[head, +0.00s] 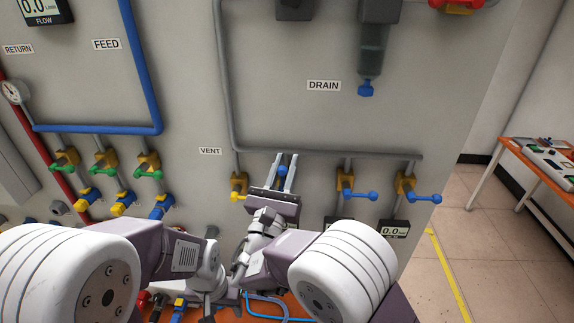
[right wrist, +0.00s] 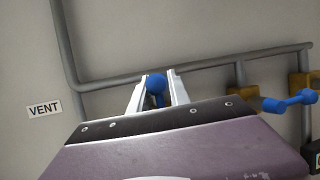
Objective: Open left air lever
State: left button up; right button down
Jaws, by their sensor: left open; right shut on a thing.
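The blue ball end of a lever (head: 282,171) shows between the fingers of my right gripper (head: 283,173). The ball (right wrist: 156,83) also shows between the fingers in the right wrist view (right wrist: 158,92). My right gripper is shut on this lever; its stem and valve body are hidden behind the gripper. To the right, two yellow valves have blue levers (head: 360,194) (head: 424,197) pointing right. My left gripper (head: 205,303) is low in the head view, apart from the panel valves, and mostly hidden by its own wrist; it is open.
A yellow valve (head: 239,184) stands just left of my right gripper, below the VENT label (head: 210,151). A grey pipe (head: 320,153) runs above the valves. Green- and blue-handled valves are further left. An orange-topped table (head: 545,160) stands far right.

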aim_at(280, 184)
jog(key=c, duration=1.3)
grip_release()
jog(key=shift+c, duration=0.2)
jog(key=shift+a, duration=0.1)
jog(key=shift+s, duration=0.1)
jog(key=b+v, duration=0.1)
jog(key=v, duration=0.1)
jog(key=b+v, duration=0.2)
jog(key=shift+s+f, duration=0.1)
jog(key=shift+f, duration=0.35)
jog(key=v, duration=0.1)
jog(key=b+v, duration=0.1)
jog(key=v, duration=0.2)
jog(key=shift+s+a+r, duration=0.1)
jog(key=shift+s+r, duration=0.15)
jog(key=shift+s, duration=0.15)
